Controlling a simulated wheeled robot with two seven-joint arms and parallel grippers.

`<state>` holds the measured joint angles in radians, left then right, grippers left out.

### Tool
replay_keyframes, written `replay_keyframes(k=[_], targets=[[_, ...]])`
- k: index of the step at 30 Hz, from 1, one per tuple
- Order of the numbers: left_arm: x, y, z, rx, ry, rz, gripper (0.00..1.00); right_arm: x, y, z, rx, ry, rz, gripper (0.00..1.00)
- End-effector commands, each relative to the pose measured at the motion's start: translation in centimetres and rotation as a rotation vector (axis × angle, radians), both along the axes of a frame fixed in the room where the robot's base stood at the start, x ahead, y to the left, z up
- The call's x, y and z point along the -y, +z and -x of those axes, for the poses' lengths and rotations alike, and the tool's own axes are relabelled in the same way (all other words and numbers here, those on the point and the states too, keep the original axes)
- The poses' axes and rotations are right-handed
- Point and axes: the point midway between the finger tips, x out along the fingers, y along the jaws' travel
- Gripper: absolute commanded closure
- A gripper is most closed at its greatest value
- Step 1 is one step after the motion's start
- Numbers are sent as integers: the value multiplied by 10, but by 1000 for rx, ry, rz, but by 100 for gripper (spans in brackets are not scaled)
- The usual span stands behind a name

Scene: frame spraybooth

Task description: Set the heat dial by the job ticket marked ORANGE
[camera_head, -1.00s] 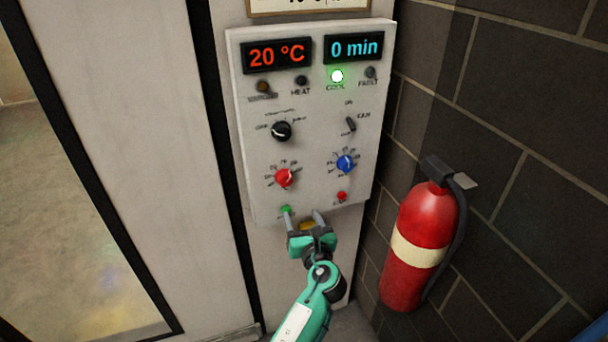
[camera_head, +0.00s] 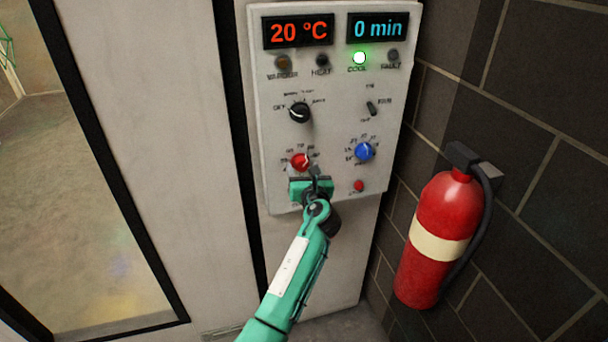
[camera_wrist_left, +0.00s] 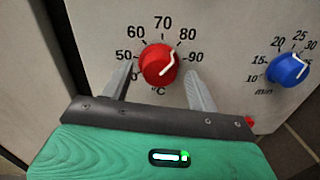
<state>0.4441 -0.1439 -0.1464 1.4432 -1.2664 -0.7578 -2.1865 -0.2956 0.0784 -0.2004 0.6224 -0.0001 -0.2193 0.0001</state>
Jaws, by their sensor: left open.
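The red heat dial (camera_head: 300,161) is on the grey control panel (camera_head: 285,185), and it also shows in the left wrist view (camera_wrist_left: 156,66). It has a °C scale with marks from 50 to 90. Its white pointer line slants up to the right, toward the 80 to 90 side. My left gripper (camera_head: 309,172) is open just in front of the dial. In the left wrist view its fingers (camera_wrist_left: 159,76) stand one on each side of the dial's lower half, apart from each other; contact cannot be told. No job ticket and no right gripper show now.
A blue minutes dial (camera_head: 364,151) and a small red button (camera_head: 359,186) are right of the heat dial. A black selector (camera_head: 300,112) and a fan switch (camera_head: 371,107) are above. The display (camera_head: 298,32) reads 20 °C. A fire extinguisher (camera_head: 441,235) hangs at right.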

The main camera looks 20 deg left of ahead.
Motion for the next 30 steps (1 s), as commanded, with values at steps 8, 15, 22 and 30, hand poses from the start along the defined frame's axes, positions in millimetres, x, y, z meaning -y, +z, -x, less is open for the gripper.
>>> replay_keyframes(k=[8, 15, 22, 30], targets=[[-1, 0, -1, 0, 0, 0, 44, 6, 0, 11, -14, 1, 6, 64], [-1, 0, -1, 0, 0, -1, 85, 6, 0, 8, -11, 0, 7, 64], [0, -1, 0, 12, 0, 16, 85, 4, -3, 6, -8, 1, 5, 64], [0, -4, -1, 88, 0, 128, 85, -2, -14, 5, -7, -2, -2, 64]])
